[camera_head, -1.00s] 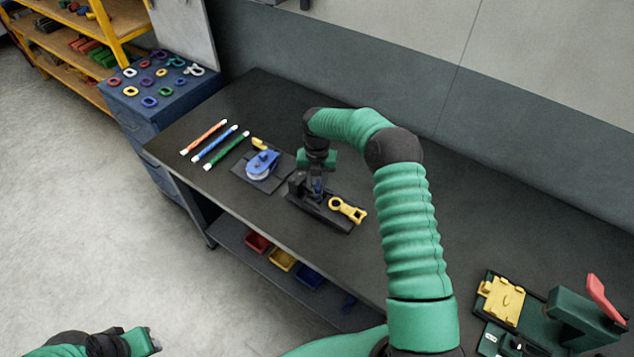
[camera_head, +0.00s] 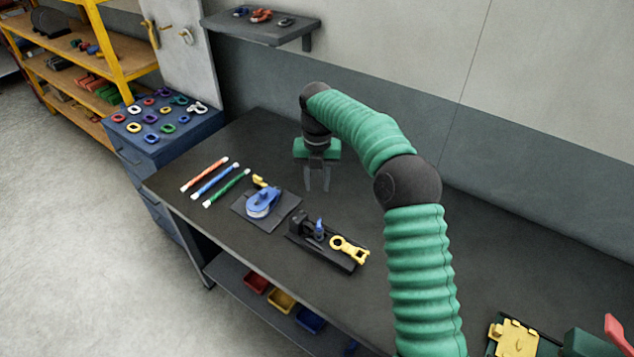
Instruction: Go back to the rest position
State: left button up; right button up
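My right gripper (camera_head: 318,180) hangs above the dark workbench (camera_head: 285,143), its two fingers pointing down and apart with nothing between them. It is behind and apart from a black fixture (camera_head: 330,250) that holds a small blue piece (camera_head: 320,228) and a yellow ring-ended part (camera_head: 349,249). To its left, a blue pulley-like block (camera_head: 264,198) lies on a dark square plate (camera_head: 288,204). My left gripper is out of the view.
Orange, blue and green rods (camera_head: 215,180) lie at the bench's left end. A blue cabinet (camera_head: 170,148) with several coloured rings stands beyond. A wall shelf (camera_head: 270,30) is above. A yellow part (camera_head: 514,340) sits at the lower right. Bins are under the bench.

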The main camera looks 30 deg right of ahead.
jog(key=shift+d, duration=0.25)
jog(key=s+a+f+m+b, duration=0.1)
jog(key=s+a+f+m, duration=0.15)
jog(key=a+m, duration=0.3)
jog(key=s+a+f+m, duration=0.2)
jog(key=s+a+m, duration=0.2)
jog(key=a+m, duration=0.15)
jog(key=s+a+f+m+t+b, duration=0.1)
jog(key=s+a+f+m, duration=0.1)
jog(key=s+m, duration=0.6)
jog(key=s+a+f+m+t, duration=0.1)
jog(key=s+a+f+m, duration=0.2)
jog(key=s+m, duration=0.6)
jog(key=shift+s+a+f+m+t+b, duration=0.15)
jog(key=shift+s+f+m+t+b, duration=0.2)
jog(key=shift+f, duration=0.25)
jog(key=shift+s+a+r, duration=0.1)
jog(key=shift+a, duration=0.2)
jog(key=shift+d, duration=0.2)
